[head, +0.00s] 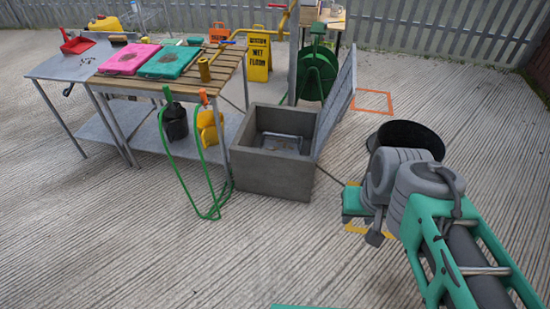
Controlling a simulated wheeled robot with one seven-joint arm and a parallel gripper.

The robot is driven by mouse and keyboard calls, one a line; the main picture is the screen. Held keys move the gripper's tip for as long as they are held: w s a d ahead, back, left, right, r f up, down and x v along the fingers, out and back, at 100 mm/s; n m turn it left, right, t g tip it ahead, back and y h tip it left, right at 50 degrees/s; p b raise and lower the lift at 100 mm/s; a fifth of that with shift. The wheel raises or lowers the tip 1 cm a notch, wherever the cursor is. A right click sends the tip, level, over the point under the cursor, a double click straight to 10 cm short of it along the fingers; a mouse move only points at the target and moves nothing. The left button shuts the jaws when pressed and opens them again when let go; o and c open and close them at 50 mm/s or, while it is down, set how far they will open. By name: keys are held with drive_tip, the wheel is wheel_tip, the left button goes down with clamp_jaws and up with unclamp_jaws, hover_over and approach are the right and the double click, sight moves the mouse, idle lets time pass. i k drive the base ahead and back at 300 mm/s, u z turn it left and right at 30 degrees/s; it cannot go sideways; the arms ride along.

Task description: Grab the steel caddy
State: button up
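A grey metal piece with a raised bar, which may be the steel caddy (281,143), lies low inside a square concrete box (270,176) in the middle of the head view. The box walls hide its lower part. My arm comes in from the lower right, and its end with my gripper (360,212) is to the right of the box and apart from it. The fingers are not clear, so I cannot tell whether they are open or shut, and I see nothing held.
A grey lid (337,105) stands raised at the box's right side. A wood-topped table (222,78) stands left of the box, with a green hose (197,190) hanging from it. A black tub (408,136) is behind my arm. The front ground is clear.

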sight(269, 143)
drive_tip(key=u, duration=0.65)
drive_tip(key=i, duration=0.8)
drive_tip(key=u, duration=0.85)
drive_tip(key=i, duration=1)
drive_tip(key=z, duration=0.55)
drive_tip(key=i, duration=1.05)
drive_tip(key=z, duration=0.7)
